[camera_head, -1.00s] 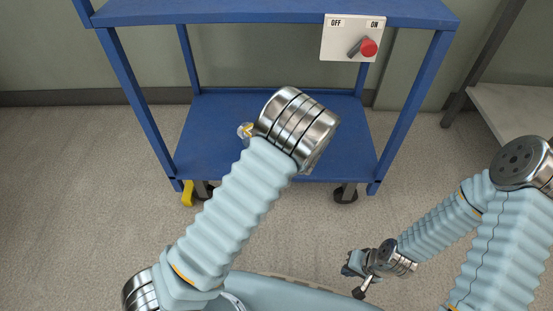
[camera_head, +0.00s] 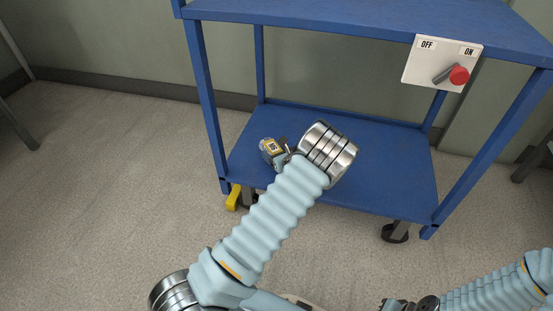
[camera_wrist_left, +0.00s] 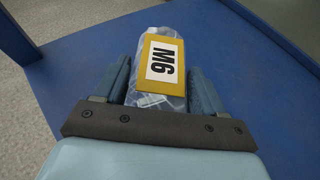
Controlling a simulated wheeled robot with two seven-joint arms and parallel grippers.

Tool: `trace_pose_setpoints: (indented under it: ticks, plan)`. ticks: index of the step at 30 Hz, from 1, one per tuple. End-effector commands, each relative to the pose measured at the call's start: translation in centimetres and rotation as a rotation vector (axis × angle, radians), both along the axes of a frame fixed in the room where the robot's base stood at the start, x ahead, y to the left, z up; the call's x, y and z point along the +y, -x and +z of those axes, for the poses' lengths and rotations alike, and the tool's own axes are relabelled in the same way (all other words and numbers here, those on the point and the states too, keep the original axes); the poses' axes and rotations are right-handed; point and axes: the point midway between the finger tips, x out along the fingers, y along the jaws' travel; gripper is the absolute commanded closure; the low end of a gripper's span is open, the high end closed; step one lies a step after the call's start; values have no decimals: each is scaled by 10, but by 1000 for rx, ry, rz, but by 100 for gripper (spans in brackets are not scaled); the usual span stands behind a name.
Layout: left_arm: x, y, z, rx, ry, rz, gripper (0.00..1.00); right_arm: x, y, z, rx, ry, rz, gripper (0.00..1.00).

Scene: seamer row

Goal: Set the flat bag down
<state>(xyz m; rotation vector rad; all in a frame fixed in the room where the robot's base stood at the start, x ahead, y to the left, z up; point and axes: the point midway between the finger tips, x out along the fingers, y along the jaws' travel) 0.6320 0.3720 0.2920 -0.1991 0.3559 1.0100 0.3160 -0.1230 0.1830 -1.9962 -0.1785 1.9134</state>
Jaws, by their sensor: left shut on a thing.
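The flat bag (camera_wrist_left: 154,98) is clear plastic with a yellow-edged label reading M6 and small pale parts inside. In the left wrist view it lies between the two fingers of my left gripper (camera_wrist_left: 162,88), which is shut on it. In the head view the bag (camera_head: 271,151) shows at the left part of the cart's blue lower shelf (camera_head: 393,172), beside my left gripper (camera_head: 283,147). I cannot tell whether the bag touches the shelf. My right gripper (camera_head: 395,304) is only partly in view at the bottom edge, and its jaws cannot be made out.
The blue cart has an upper shelf (camera_head: 350,22) above and corner posts (camera_head: 205,95) at the sides. A white OFF/ON switch box (camera_head: 441,62) with a red knob hangs at its front. Much of the lower shelf is bare.

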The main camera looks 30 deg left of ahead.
Motion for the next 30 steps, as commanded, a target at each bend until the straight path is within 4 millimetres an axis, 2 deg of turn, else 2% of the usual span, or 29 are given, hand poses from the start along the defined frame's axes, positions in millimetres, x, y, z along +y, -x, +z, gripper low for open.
trace_pose_setpoints:
  ticks: [1, 3, 14, 15, 20, 30]
  plan:
    - [-2, 0, -13, 3, 0, -2, 65, 0, 0, -4, 1, -1, 0, 100]
    - [-2, 0, -22, 2, 1, -3, 65, 0, 0, -5, 1, -1, 0, 100]
    - [-2, 0, -28, 0, 2, -2, 65, 1, 0, -8, 1, -1, 0, 100]
    - [-2, 0, -28, 1, 3, -2, 28, 1, 0, -8, 1, -1, 0, 100]
    - [-2, 0, -27, 1, 3, -2, 4, 0, 0, -7, 1, -1, 0, 100]
    - [-2, 0, -21, 0, 2, -2, 4, 1, 0, -2, 1, -1, 0, 100]
